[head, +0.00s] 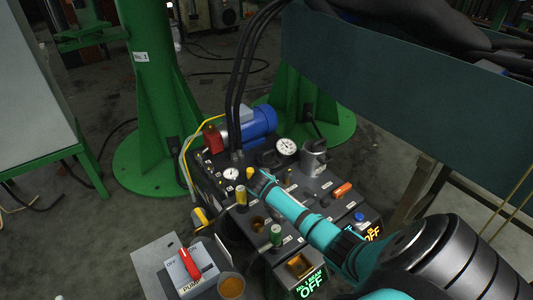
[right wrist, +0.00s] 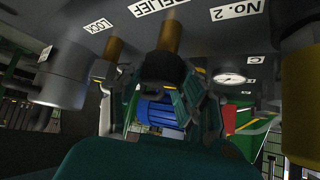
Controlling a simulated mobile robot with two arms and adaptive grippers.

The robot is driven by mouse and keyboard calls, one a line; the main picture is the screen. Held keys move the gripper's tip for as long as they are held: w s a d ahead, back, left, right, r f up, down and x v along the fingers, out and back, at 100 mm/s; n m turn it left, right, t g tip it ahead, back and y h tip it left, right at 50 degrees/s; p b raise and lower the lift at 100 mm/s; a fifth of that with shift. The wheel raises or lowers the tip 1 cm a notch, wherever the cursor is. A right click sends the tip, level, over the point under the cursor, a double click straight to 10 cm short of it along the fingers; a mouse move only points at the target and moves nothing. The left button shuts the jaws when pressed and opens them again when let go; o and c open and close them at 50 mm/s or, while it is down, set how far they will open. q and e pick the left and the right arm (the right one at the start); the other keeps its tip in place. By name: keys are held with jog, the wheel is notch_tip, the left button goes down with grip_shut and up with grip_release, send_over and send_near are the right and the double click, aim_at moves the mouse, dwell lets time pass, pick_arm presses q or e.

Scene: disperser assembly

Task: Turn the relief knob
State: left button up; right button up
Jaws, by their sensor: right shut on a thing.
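The relief knob (right wrist: 165,70) is a black knob on a brass stem, beside the RELIEF label (right wrist: 158,6) in the right wrist view. My right gripper (right wrist: 167,88) has its two fingers on either side of the knob and is shut on it. In the head view my right gripper (head: 259,180) reaches in from the lower right over the dark panel (head: 300,204). There the gripper and arm hide most of the knob. My left gripper is in neither view.
A yellow knob (head: 241,195) and a green knob (head: 276,234) stand close to my right arm. A pressure gauge (head: 287,147), a grey metal cylinder (head: 314,157) and a blue motor (head: 258,122) are behind. A pump switch box (head: 186,268) is at the front left.

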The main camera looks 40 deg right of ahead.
jog(key=o, duration=1.2)
jog(key=shift+d, duration=0.1)
jog(key=shift+c, duration=0.2)
jog(key=shift+s, duration=0.1)
jog(key=shift+s+a+r, duration=0.1)
jog(key=shift+a+r, duration=0.15)
jog(key=shift+a, duration=0.05)
jog(key=v, duration=1.1)
jog(key=shift+r, duration=0.1)
